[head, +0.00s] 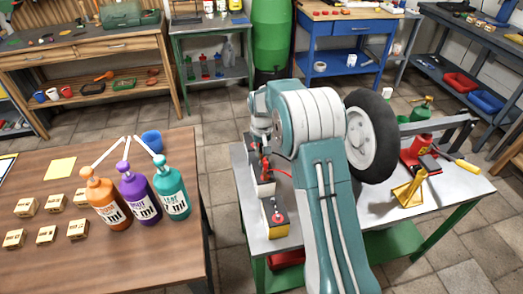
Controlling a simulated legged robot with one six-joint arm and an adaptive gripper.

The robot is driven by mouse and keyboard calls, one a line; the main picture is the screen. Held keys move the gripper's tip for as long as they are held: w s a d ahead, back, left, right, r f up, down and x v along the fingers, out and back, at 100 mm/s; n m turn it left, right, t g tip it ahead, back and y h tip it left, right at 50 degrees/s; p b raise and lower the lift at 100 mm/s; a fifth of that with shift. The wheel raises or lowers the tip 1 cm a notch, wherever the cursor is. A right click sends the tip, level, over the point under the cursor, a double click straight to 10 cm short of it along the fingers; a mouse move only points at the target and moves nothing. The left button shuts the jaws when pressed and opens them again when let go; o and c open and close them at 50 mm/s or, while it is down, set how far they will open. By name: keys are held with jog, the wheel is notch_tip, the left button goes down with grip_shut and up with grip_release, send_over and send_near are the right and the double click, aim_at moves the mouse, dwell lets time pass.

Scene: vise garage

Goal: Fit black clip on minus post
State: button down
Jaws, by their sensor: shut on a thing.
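A battery with a dark top and yellow lower side (275,222) stands at the left front of the metal workbench (456,190). A red part shows on its top. Another battery-like box (262,185) stands behind it, with a red clip and red cable (265,168) at its top. My gripper (262,147) is above this rear box, small and partly covered by my arm. It is shut on a small dark thing, apparently the black clip; its outline is hard to make out. The minus post is not clearly visible, and I cannot tell whether the clip touches it.
A wooden table (150,260) at left holds three bottles (138,192) and several small boxes. Tiled floor separates the tables.

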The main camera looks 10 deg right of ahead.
jog(key=shift+a+f, duration=0.1)
jog(key=shift+f, duration=0.95)
dwell(0.6)
jog(key=c, duration=0.6)
grip_release()
jog(key=shift+o, duration=0.2)
jog(key=o, duration=0.6)
jog(key=shift+c, duration=0.2)
jog(key=shift+r, duration=4.05)
